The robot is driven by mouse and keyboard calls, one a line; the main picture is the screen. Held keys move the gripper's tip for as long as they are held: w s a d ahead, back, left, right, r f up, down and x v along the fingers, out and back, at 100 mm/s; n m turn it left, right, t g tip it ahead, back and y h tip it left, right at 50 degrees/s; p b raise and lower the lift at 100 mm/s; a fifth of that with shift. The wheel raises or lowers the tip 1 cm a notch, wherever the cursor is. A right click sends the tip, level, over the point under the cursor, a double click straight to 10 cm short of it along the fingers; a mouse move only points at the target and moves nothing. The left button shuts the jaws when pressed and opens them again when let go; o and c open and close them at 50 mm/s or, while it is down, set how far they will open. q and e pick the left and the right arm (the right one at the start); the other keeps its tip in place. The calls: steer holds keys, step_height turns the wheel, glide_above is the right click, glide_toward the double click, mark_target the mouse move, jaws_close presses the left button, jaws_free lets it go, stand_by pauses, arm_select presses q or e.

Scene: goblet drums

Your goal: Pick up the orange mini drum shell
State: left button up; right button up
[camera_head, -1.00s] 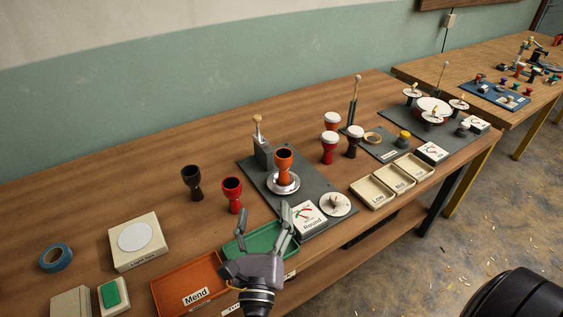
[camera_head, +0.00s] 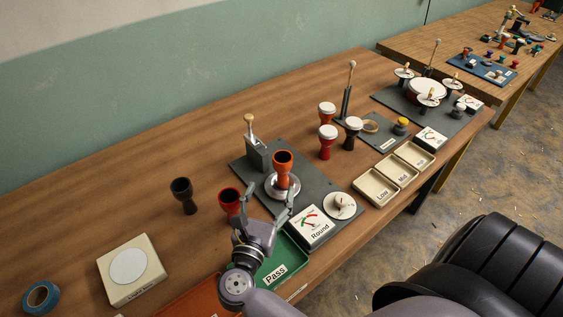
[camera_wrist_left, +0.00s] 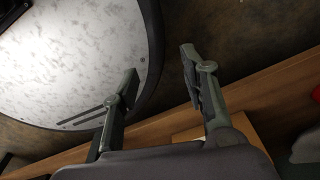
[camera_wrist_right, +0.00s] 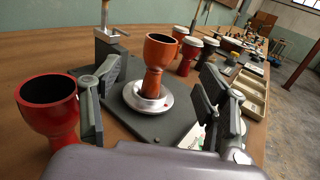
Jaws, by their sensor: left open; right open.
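The orange mini drum shell (camera_head: 283,167) stands upright on a round silver plate (camera_head: 270,188) on the dark grey gauge base (camera_head: 335,217). My right gripper (camera_head: 269,192) is open and empty, in front of the shell. In the right wrist view the shell (camera_wrist_right: 159,62) shows beyond and between the two open fingers (camera_wrist_right: 150,100), not touched by them. My left gripper (camera_wrist_left: 163,75) is open and empty in the left wrist view, away from the shell; it is not in the head view.
A red shell (camera_head: 229,201) stands close to the left of my right gripper, and a dark shell (camera_head: 183,195) farther left. A handled post (camera_head: 254,150) stands behind the orange shell. The Round dial (camera_head: 312,224) and green Pass tray (camera_head: 284,262) lie in front.

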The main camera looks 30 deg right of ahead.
mark_target(280, 167)
steer(key=p+x, duration=0.1)
steer(key=x, duration=0.3)
steer(key=shift+r, duration=0.15)
steer(key=p+x, duration=0.1)
steer(key=x, duration=0.2)
steer(key=shift+w+d, duration=0.1)
steer(key=shift+w, duration=0.05)
steer(key=p+x, duration=0.2)
steer(key=x, duration=0.2)
steer(key=shift+w+d, duration=0.1)
steer(key=shift+d, duration=0.15)
steer(key=shift+w+d+f, duration=0.1)
steer(key=shift+d+f, duration=0.05)
steer(key=shift+f, duration=0.15)
arm_select(q)
steer(key=r, duration=0.5)
steer(key=shift+w, duration=0.2)
arm_select(e)
steer(key=shift+c, duration=0.4)
steer(key=c, duration=1.2)
